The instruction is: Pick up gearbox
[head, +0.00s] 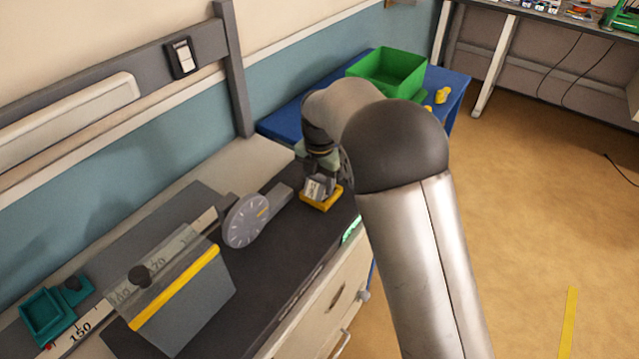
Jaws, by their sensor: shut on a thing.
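My gripper (323,172) points down at the far right end of the dark bench top, partly hidden by my own arm. It is shut on a small grey, silvery block (315,189), which looks like the gearbox. The block is at a shallow yellow tray (322,204). I cannot tell whether the block still touches the tray. The far side of the block and the fingertips are hard to make out.
A grey round dial (246,221) stands left of the tray. A clear guard (160,270) with a yellow-edged grey panel (185,300) and a teal holder (45,315) are nearer. Behind is a blue table (284,120) with a green bin (388,72) and yellow pieces (441,95).

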